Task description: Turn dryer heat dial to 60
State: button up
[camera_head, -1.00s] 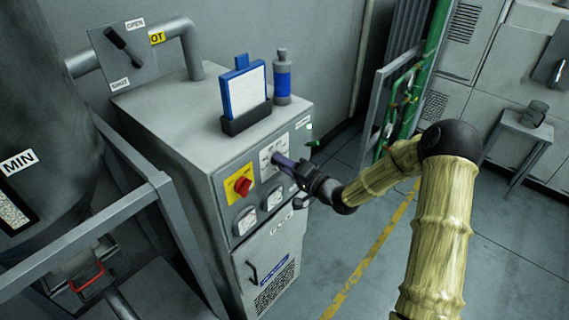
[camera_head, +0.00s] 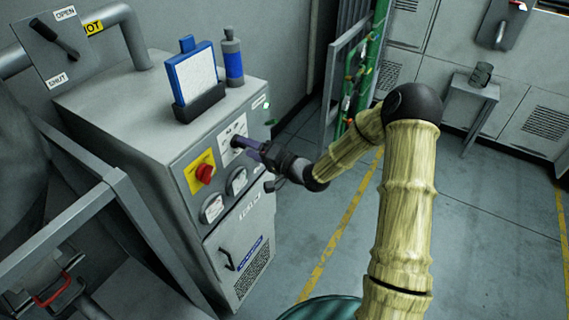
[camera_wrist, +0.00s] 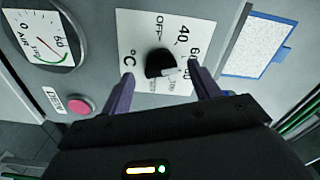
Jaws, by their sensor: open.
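The dryer cabinet (camera_head: 150,130) stands left of centre in the head view. Its heat dial (camera_wrist: 160,62) is a black knob on a white plate (camera_wrist: 135,30) marked OFF, 40, 60 and °C; a further mark is partly hidden. A pale part of the knob faces the lower right in the wrist view; I cannot tell exactly which mark it points to. My gripper (camera_wrist: 160,72) is open, with one purple finger on each side of the knob; contact is not clear.
A red knob (camera_head: 205,173) on a yellow plate and round gauges (camera_head: 213,208) sit near the dial. A pink button (camera_wrist: 80,105) shows in the wrist view. A blue-framed board (camera_head: 192,75) and blue bottle (camera_head: 232,58) stand on top. Floor at right is open.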

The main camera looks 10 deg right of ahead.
jog(key=b+v, duration=0.3)
jog(key=v, duration=1.2)
jog(key=shift+s, duration=0.15)
jog(key=s+d+f+n+g+h, duration=0.25)
jog(key=d+f+h, duration=0.25)
jog(key=h, duration=0.6)
jog(key=s+r+g+h, duration=0.1)
jog(key=s+g, duration=0.2)
jog(key=s, duration=0.4)
jog(key=s+r+n+g+h, duration=0.1)
jog(key=s+r+g+h, duration=0.1)
jog(key=s, duration=0.5)
jog(key=shift+g, duration=0.45)
jog(key=shift+a+r, duration=0.1)
jog(key=shift+r, duration=0.1)
